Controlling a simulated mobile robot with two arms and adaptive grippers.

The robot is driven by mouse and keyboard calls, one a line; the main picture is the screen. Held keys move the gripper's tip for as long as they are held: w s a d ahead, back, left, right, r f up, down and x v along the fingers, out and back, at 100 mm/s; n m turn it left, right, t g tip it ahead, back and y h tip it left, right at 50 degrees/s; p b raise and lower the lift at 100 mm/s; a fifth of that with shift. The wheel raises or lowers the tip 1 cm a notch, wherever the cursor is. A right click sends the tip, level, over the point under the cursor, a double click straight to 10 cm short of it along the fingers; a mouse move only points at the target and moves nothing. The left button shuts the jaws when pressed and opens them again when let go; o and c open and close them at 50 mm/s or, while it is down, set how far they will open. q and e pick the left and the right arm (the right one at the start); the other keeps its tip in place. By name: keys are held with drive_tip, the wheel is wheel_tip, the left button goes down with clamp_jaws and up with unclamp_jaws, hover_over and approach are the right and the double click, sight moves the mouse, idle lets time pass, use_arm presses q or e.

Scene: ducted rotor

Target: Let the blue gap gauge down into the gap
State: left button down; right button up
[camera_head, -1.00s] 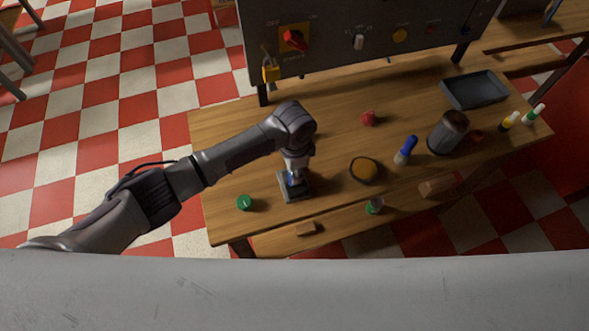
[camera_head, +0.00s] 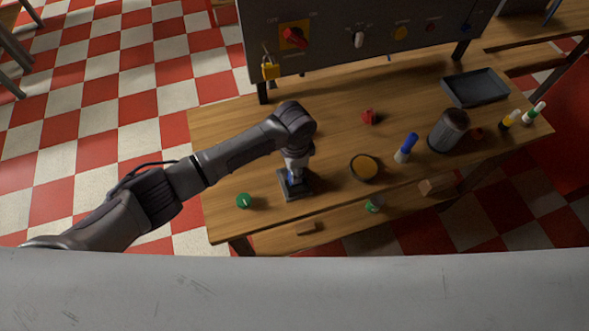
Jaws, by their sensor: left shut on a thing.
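My left gripper (camera_head: 294,175) points down over a dark grey fixture (camera_head: 303,191) near the front left of the wooden table. It is shut on the blue gap gauge (camera_head: 293,180), of which only a small blue patch shows under the fingers. The gauge's lower end and the gap are too small and too covered to make out. I cannot tell whether the gauge is inside the gap or just above it. My right gripper is not in view.
A switch panel (camera_head: 350,45) rises behind.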

use_arm(q)
drive_tip(key=c, duration=0.8)
unclamp_jaws()
wheel_tip(320, 180, up, 12)
drive_tip(key=shift+r, duration=0.1)
